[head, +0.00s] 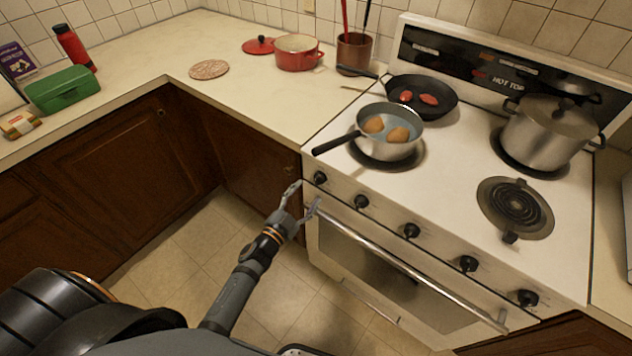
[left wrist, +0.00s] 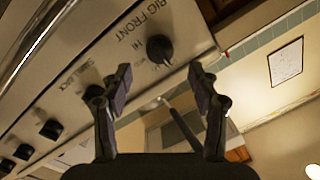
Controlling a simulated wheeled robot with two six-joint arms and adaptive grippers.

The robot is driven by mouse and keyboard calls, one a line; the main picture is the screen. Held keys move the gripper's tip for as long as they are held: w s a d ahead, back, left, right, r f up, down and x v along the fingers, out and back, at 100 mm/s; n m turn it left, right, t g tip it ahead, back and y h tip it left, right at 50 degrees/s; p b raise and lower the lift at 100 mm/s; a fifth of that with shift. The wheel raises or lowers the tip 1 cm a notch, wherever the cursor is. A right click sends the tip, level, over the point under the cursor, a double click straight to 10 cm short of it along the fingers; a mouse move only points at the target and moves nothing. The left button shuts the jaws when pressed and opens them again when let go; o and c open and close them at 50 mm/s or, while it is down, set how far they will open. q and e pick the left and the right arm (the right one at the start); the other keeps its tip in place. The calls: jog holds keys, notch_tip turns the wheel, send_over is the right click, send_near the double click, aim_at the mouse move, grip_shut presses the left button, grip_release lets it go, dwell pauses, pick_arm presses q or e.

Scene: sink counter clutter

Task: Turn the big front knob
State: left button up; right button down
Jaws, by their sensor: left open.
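The big front knob (head: 319,178) is the black knob at the left end of the stove's front panel. In the left wrist view the same knob (left wrist: 160,48) shows beside the printed words "BIG FRONT", with its pointer ridge visible. My left gripper (head: 306,196) is open and empty, just in front of and slightly below the knob. In the left wrist view its two fingers (left wrist: 159,82) are spread, with the knob ahead of the gap between them. The knob appears apart from both fingers. My right gripper is not in view.
Several other knobs, such as the second one (head: 361,202), run rightward along the panel. The oven handle (head: 400,262) lies below them. A pan (head: 390,140) with its handle sticking out left over the edge sits above the knob. The floor before the stove is clear.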

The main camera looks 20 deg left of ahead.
aim_at(317, 183)
pick_arm(q)
jog(key=x, duration=0.5)
jog(key=shift+w+d, duration=0.1)
jog(key=shift+w, duration=0.3)
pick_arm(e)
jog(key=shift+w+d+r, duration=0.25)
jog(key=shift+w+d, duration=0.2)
pick_arm(q)
jog(key=shift+c, duration=0.4)
jog(key=c, duration=1.1)
jog(key=shift+f, duration=0.1)
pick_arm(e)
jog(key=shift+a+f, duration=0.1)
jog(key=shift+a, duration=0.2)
